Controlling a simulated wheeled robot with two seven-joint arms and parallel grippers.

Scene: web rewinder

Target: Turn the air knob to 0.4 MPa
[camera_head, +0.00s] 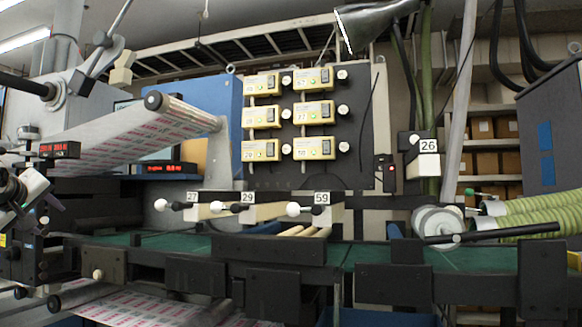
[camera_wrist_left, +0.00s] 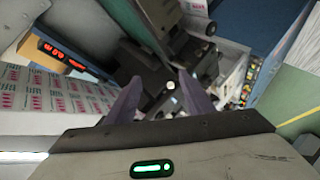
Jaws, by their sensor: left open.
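My left gripper (camera_head: 36,190) is at the left edge of the head view, in front of dark machine parts. In the left wrist view its two purple-grey fingers (camera_wrist_left: 160,82) are apart, with nothing held between them. A small round white knob (camera_wrist_left: 171,86) shows beyond and between the fingertips, on dark machinery. I cannot tell whether it is the air knob, and no MPa scale is readable. A red digital readout (camera_head: 60,149) is just above my left gripper; a red readout also shows in the left wrist view (camera_wrist_left: 62,55). My right gripper is not in view.
A printed web (camera_head: 130,125) runs over a roller behind the gripper. Yellow control boxes (camera_head: 314,111) with round knobs hang on the dark panel. Ball-ended levers (camera_head: 247,210) stand above the green machine bed (camera_head: 375,256). Green ribbed hoses (camera_head: 530,218) lie at the right.

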